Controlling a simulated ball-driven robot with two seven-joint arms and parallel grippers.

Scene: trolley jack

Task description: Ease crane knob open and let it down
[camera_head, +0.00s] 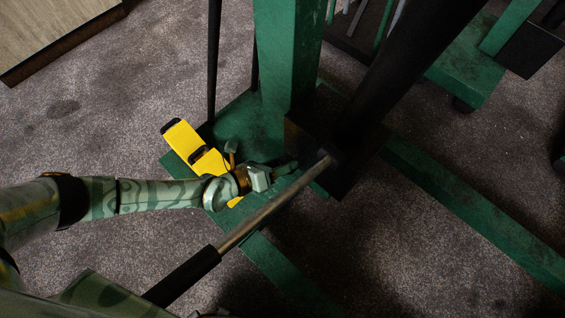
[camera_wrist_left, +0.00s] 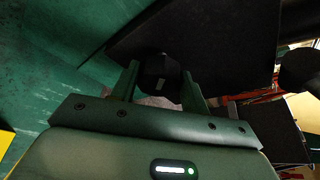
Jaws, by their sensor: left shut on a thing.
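The green crane (camera_head: 287,55) stands upright on green floor legs, with a thick black ram (camera_head: 405,60) rising from a dark block at its foot. My left gripper (camera_head: 284,169) reaches in from the left, low beside that block. In the left wrist view the gripper (camera_wrist_left: 161,85) has its two fingers on either side of a dark knob (camera_wrist_left: 159,68), shut on it. The knob has a small pale mark on its face. In the head view the knob is too dark and small to make out. My right gripper is not in view.
A steel pump handle (camera_head: 272,206) with a black grip (camera_head: 184,276) slants across just in front of my left gripper. A yellow object (camera_head: 190,142) with black parts lies by my left wrist. A wooden-topped platform (camera_head: 50,32) stands at top left.

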